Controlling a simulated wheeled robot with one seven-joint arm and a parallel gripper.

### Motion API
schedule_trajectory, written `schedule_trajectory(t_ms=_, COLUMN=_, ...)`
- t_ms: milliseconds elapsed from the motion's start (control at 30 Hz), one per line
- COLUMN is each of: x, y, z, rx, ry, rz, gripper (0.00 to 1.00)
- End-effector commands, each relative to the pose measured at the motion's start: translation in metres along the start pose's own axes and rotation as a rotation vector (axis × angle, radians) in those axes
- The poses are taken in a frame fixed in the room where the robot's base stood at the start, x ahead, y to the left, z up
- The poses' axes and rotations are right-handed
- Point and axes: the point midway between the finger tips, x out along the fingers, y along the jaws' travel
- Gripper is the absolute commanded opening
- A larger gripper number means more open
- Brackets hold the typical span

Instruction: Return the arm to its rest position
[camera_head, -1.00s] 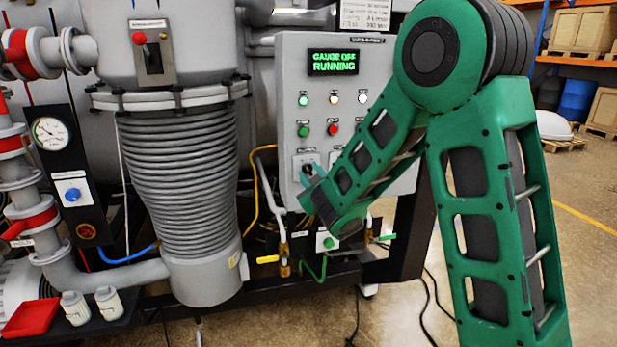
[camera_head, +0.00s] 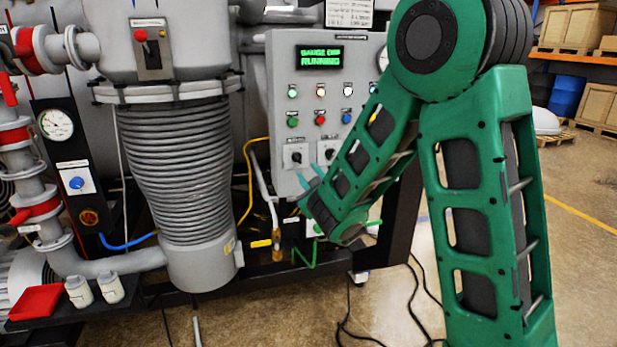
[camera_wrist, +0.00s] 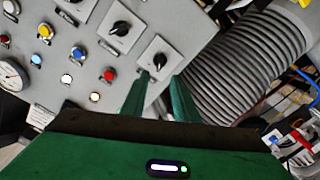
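My gripper (camera_head: 309,174) is at the end of my green arm, in front of the lower part of the grey control panel (camera_head: 283,80). In the wrist view my gripper (camera_wrist: 164,80) shows two green fingers standing apart, with nothing seen held between them. Past the fingertips is a black rotary knob (camera_wrist: 158,62) on a pale plate. A second black knob (camera_wrist: 121,29) is beside it. In the head view the left knob (camera_head: 296,156) shows just above the fingers, and the right knob (camera_head: 328,154) shows beside my forearm.
The panel's green display (camera_head: 319,57) has RUNNING on its lower line. A ribbed grey bellows column (camera_head: 180,175) stands left of the panel. A brass valve (camera_head: 277,240) and a yellow hose (camera_head: 249,185) are below and beside the panel. Black cables lie on the floor at the right.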

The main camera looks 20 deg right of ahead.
Motion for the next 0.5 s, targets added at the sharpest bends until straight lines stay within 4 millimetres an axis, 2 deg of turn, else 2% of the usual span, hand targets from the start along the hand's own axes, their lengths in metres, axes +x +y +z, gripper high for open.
schedule_trajectory(t_ms=267, x=0.000, y=0.003, z=0.002, rx=0.002, ry=-0.009, rz=0.004, gripper=0.27)
schedule_trajectory(t_ms=367, x=-0.004, y=0.018, z=0.013, rx=0.016, ry=-0.062, rz=0.027, gripper=0.27)
schedule_trajectory(t_ms=500, x=-0.021, y=0.059, z=0.047, rx=0.071, ry=-0.231, rz=0.083, gripper=0.27)
